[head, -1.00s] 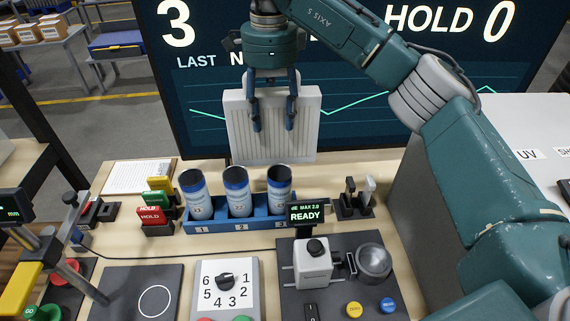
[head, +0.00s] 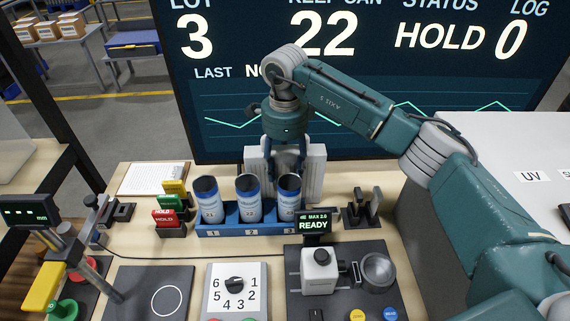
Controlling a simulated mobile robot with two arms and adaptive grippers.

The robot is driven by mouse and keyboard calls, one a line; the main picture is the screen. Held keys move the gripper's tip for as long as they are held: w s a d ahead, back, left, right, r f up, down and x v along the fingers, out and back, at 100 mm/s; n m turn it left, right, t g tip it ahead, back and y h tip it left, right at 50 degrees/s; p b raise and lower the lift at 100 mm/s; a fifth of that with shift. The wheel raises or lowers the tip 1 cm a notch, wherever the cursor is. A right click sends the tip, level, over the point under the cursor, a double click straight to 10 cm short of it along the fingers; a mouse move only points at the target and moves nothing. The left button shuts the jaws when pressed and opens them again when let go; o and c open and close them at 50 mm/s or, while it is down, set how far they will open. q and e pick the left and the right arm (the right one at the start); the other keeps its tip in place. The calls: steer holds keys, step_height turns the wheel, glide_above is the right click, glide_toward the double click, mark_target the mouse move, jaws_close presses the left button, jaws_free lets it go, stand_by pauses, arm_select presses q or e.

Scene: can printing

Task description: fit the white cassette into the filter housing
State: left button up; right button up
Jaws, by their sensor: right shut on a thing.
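The white ribbed cassette (head: 315,165) is upright behind the blue can rack, in front of the large dark screen. My right gripper (head: 286,172) reaches down from above and is shut on it. The cans hide the lower part of the cassette, so I cannot tell whether it touches the bench. I cannot make out a filter housing in this view. My left gripper is not in view.
The blue rack (head: 222,231) holds three cans just in front of the cassette. HOLD blocks (head: 167,219) stand left, dark clips (head: 362,208) right. A READY device (head: 320,268), a dial plate (head: 236,284) and a dark circle pad (head: 145,290) are nearer.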

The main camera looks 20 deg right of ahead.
steer(key=shift+f, duration=0.1)
steer(key=o, duration=1.5)
steer(key=shift+o, duration=0.2)
